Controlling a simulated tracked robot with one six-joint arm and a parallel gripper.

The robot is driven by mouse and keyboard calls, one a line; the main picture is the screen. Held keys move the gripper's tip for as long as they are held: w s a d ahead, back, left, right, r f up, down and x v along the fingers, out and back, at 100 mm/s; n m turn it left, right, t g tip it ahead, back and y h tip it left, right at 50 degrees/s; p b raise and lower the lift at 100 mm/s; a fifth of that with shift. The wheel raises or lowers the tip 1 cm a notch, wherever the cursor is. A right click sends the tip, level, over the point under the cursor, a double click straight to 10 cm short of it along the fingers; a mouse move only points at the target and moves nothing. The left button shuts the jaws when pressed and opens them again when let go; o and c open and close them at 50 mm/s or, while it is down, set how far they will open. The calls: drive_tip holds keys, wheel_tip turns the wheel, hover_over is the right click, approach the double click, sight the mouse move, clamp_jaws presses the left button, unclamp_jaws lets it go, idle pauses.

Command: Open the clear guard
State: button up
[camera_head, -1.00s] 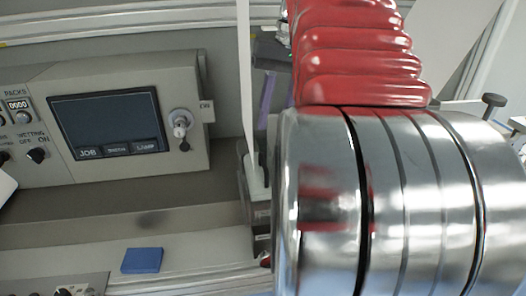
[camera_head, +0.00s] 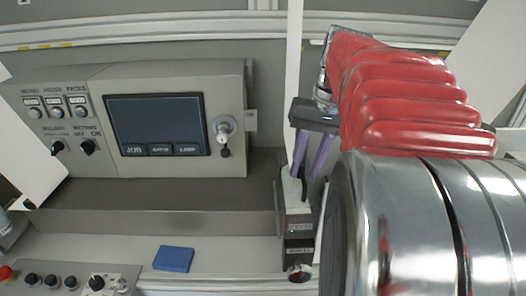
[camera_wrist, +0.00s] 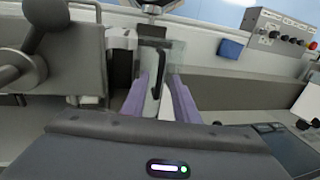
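My gripper (camera_head: 308,172) has a dark body and two purple fingers. In the wrist view, the fingers (camera_wrist: 159,80) stand apart, so it is open. A black handle-like bar (camera_wrist: 157,90) shows between them in the picture; I cannot tell whether they touch it. A faint greenish see-through pane (camera_wrist: 177,52), which looks like part of the clear guard, shows just beyond the fingertips. Its full outline is hard to make out. In the head view, the fingers point down at a narrow grey unit (camera_head: 298,226), and the guard cannot be made out.
A control panel with a screen (camera_head: 157,125) and knobs stands left of my gripper. A blue block (camera_head: 173,259) lies on the light ledge below. A knob box (camera_head: 75,281) is at the lower left. In the wrist view, grey machine parts (camera_wrist: 62,65) are at left.

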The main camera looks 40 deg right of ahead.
drive_tip(key=shift+c, duration=0.4)
clamp_jaws()
idle(0.8)
drive_tip(key=shift+a, duration=0.2)
drive_tip(key=shift+d, duration=0.15)
